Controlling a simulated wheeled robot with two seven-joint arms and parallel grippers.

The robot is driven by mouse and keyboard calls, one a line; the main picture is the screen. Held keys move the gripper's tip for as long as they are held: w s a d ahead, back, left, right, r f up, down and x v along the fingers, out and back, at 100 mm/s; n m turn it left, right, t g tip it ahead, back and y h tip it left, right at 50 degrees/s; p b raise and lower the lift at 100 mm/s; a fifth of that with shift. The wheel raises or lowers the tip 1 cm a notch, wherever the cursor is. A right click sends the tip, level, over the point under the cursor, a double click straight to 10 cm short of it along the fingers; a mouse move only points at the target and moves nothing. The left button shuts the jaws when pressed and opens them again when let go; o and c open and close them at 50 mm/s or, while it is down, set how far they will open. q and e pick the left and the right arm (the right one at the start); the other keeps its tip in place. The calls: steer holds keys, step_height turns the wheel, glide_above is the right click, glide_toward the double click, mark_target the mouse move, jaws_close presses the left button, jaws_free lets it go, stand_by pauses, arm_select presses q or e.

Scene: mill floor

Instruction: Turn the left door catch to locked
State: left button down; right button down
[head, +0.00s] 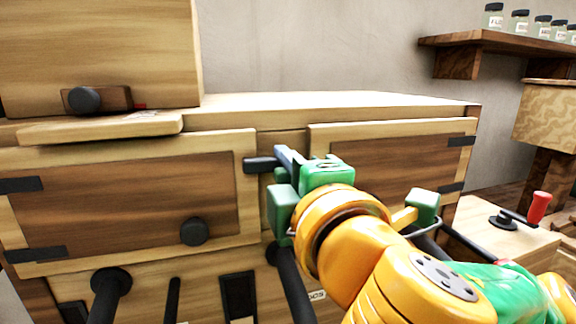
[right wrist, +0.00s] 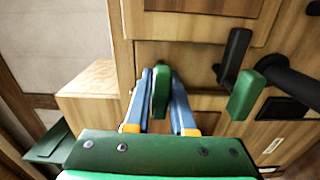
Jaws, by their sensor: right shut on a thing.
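The left door (head: 130,205) is a framed wooden panel with a dark round knob, and it looks closed. The left door catch (head: 262,163) is a dark bar lying about level, with its left end over the door's right edge. My right gripper (head: 290,157) is at the catch, its grey-blue fingers shut on the catch's green grip (right wrist: 160,95), as the right wrist view shows. My gripper hides part of both catches in the head view. My left gripper is out of view.
The right door (head: 385,160) is behind my right arm. Dark bars (head: 110,285) stick out below the left door. A board (head: 100,128) and a wooden box (head: 100,50) sit on top at left. A red-handled lever (head: 538,207) and a shelf of jars (head: 480,40) are at right.

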steer(key=shift+n, duration=0.4)
steer(key=c, duration=1.1)
jaws_free()
steer(key=shift+s+f, duration=0.1)
steer(key=shift+s, duration=0.15)
steer(key=b+v, duration=0.2)
steer(key=v, duration=0.4)
steer(key=shift+s, duration=0.3)
steer(key=shift+d, duration=0.1)
